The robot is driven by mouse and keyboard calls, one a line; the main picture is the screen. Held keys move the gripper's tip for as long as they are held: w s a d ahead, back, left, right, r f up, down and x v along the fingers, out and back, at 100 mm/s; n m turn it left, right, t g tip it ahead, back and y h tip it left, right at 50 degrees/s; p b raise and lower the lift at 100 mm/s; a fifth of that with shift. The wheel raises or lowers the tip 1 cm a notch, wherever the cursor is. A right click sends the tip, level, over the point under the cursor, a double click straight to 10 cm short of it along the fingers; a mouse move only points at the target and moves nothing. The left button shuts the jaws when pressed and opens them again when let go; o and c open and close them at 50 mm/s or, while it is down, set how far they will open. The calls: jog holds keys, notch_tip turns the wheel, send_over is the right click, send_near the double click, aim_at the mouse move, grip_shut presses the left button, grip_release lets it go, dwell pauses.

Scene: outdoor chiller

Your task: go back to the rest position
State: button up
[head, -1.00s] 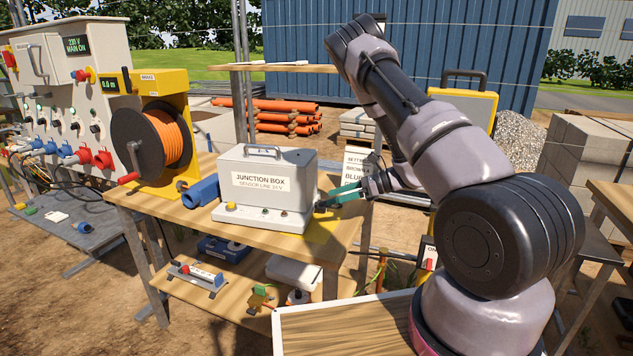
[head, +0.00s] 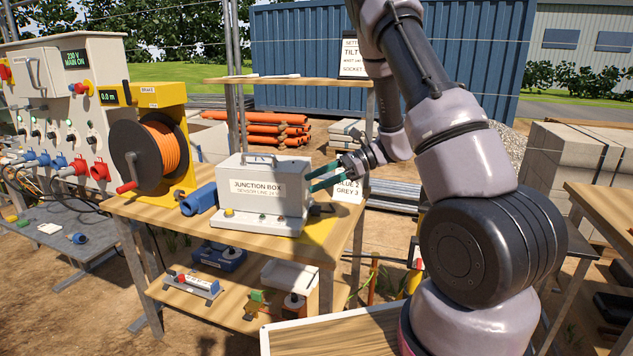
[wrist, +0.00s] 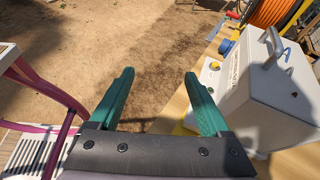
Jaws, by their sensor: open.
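My gripper (head: 310,179) is open, with its two teal fingers apart and nothing between them. In the head view it is beside the upper right side of the white junction box (head: 262,198), pointing left. The box stands on the wooden workbench (head: 150,214). In the wrist view my gripper (wrist: 159,73) is over bare dirt, and the junction box (wrist: 265,100) is to its right, apart from the fingers. My arm is raised and bent, on the right of the head view.
A shelf (head: 235,300) below holds small devices. A wooden-topped tray (head: 335,330) is in front of my arm. Another table (head: 605,205) is at the right.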

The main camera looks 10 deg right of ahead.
jog(key=shift+r, duration=0.1)
jog(key=s+d+r+n+t+h, duration=0.3)
jog(key=s+r+n+h, duration=0.2)
jog(key=s+r, duration=0.5)
jog(key=s+d+r+n+t+h, duration=0.3)
jog(key=s+r+n+h, duration=0.3)
jog(key=s+r, duration=0.5)
notch_tip(320, 180, up, 2)
jog(key=d+n, duration=0.1)
jog(key=n, duration=0.1)
jog(key=shift+d+n+t+h, duration=0.2)
jog(key=shift+n+t+h, duration=0.1)
jog(key=shift+n+t, duration=0.1)
jog(key=shift+r, duration=0.1)
dwell(0.5)
